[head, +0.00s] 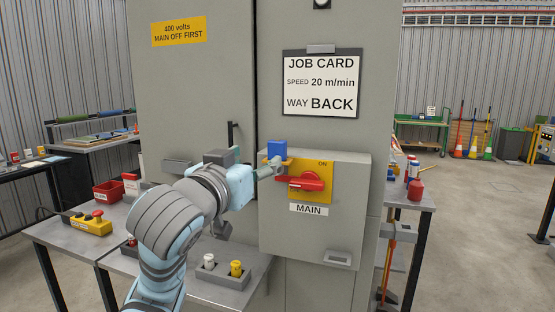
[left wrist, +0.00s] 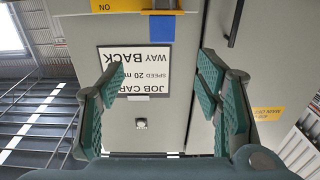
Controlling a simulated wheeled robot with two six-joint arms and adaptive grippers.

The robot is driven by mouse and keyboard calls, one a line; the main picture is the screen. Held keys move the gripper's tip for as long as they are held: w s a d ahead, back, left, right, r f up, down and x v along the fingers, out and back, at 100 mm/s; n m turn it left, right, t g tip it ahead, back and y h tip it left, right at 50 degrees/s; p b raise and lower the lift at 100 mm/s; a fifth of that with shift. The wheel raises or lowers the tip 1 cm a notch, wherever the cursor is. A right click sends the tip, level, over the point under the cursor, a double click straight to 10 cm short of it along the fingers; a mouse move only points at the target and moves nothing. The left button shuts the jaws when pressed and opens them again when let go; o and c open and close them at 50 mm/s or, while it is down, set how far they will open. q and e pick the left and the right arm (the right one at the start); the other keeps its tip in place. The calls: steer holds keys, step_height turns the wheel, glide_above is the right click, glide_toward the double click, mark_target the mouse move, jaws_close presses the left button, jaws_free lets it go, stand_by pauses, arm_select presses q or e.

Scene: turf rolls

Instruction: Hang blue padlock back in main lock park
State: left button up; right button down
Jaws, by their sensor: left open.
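The blue padlock (head: 277,150) is at a small yellow bracket (head: 273,160) on the upper left of the grey main switch box (head: 346,180). Its blue body shows above the bracket; I cannot tell whether its shackle is through it. My left gripper (head: 264,171) is just left of and below the padlock, partly hidden by my wrist. In the left wrist view, which is upside down, the left gripper (left wrist: 162,70) is open and empty, with the padlock (left wrist: 162,28) beyond its fingertips. The red switch handle (head: 305,182) lies roughly level on a yellow plate marked ON. My right gripper is out of view.
A job card (head: 320,85) hangs on the cabinet above the box. Below, a grey bench holds a block with white and yellow knobs (head: 236,269). A yellow control box (head: 91,224) and a red bin (head: 108,192) are at the left. Open floor lies at the right.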

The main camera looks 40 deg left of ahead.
arm_select(q)
steer(key=p, duration=0.7)
glide_toward(275, 144)
steer(key=x, duration=1)
jaws_close()
